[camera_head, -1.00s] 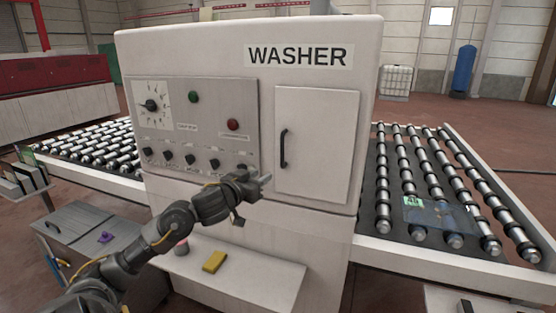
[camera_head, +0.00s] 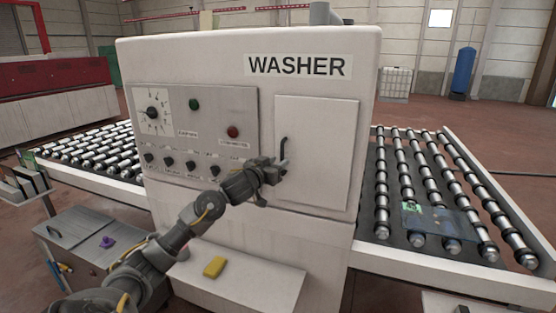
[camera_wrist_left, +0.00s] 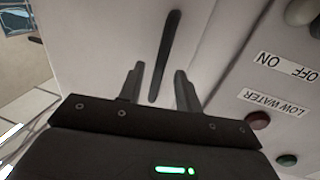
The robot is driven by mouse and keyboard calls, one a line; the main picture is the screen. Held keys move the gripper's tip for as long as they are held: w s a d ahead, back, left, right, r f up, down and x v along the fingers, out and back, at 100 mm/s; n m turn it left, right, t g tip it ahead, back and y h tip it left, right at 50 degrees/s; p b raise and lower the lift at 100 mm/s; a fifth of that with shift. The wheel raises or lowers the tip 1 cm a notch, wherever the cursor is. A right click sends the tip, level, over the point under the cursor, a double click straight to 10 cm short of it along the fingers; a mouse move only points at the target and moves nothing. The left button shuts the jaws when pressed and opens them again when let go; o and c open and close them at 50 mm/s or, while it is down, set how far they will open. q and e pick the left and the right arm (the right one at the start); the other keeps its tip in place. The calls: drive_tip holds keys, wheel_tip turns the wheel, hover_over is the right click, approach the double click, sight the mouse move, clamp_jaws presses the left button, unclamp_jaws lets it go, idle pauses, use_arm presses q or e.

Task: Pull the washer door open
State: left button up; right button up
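The white washer door (camera_head: 318,150) is closed on the front of the washer (camera_head: 280,60), right of the control panel. Its black vertical handle (camera_head: 284,150) is on the door's left side. My left gripper (camera_head: 281,172) is at the handle's lower part and hides its lower end in the head view. In the left wrist view the handle (camera_wrist_left: 165,55) runs between the two open fingers of the left gripper (camera_wrist_left: 159,80), with gaps visible on both sides. Whether a finger touches it, I cannot tell. My right gripper is not in view.
The control panel (camera_head: 205,125) with knobs and buttons is left of the door. A shelf below holds a yellow sponge (camera_head: 214,267). Roller conveyors flank the washer; the right one (camera_head: 425,190) carries a glass sheet (camera_head: 437,222). Space in front of the door looks free.

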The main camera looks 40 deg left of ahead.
use_arm(q)
drive_tip(key=shift+w, duration=0.45)
drive_tip(key=shift+c, duration=0.2)
clamp_jaws()
